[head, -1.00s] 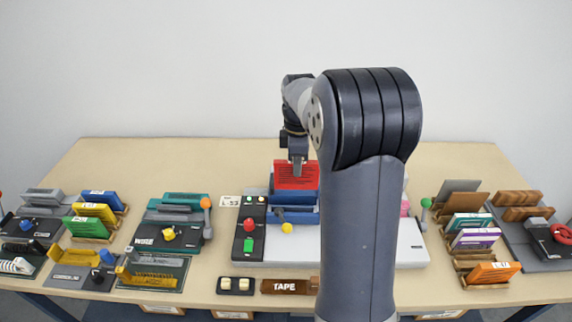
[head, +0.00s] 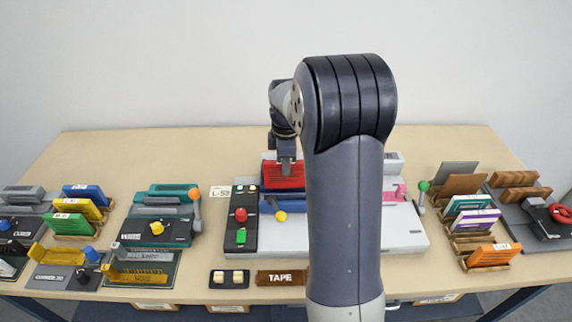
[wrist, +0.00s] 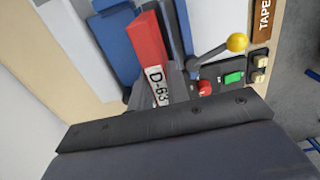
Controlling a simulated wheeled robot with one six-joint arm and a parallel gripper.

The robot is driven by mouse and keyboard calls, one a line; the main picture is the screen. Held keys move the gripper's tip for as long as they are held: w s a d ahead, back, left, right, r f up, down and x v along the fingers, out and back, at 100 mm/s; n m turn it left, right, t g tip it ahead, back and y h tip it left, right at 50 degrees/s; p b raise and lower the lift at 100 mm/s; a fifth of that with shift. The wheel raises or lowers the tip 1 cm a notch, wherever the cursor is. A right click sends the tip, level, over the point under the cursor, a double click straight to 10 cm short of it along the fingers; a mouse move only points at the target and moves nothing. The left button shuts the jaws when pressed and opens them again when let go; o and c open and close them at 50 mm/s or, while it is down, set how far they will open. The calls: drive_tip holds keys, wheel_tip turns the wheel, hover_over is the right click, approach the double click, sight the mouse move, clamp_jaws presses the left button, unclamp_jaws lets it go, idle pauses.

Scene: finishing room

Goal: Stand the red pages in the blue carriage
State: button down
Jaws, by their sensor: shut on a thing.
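The red pages (head: 283,179) are a thick red block, upright at the blue carriage on the white machine. In the wrist view the red pages (wrist: 147,43) carry a white label reading D-63. My gripper (head: 286,168) is shut on their upper edge; it also shows in the wrist view (wrist: 172,84). The blue carriage (wrist: 117,47) shows blue walls on both sides of the pages. In the head view the blue carriage (head: 268,203) is partly hidden by the pages and my arm. I cannot tell whether the pages touch its floor.
A black panel (head: 243,219) with red and green buttons and a yellow-knobbed lever (head: 281,216) sit by the carriage. A TAPE block (head: 282,278) lies in front. Racks of colored books stand left (head: 80,212) and right (head: 473,218). The table's back is clear.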

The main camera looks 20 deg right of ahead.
sight(286, 186)
drive_tip(key=shift+f+b, duration=2.15)
drive_tip(key=shift+f, duration=0.65)
drive_tip(key=shift+f, duration=0.45)
drive_tip(key=c, duration=1.6)
unclamp_jaws()
drive_tip(key=shift+c, duration=0.2)
drive_tip(key=shift+r, duration=0.1)
wheel_tip(286, 186, up, 11)
drive_tip(key=p, duration=0.8)
drive_tip(key=shift+p, duration=0.3)
drive_tip(key=shift+f, duration=0.2)
wheel_tip(286, 186, down, 9)
drive_tip(key=b, duration=0.7)
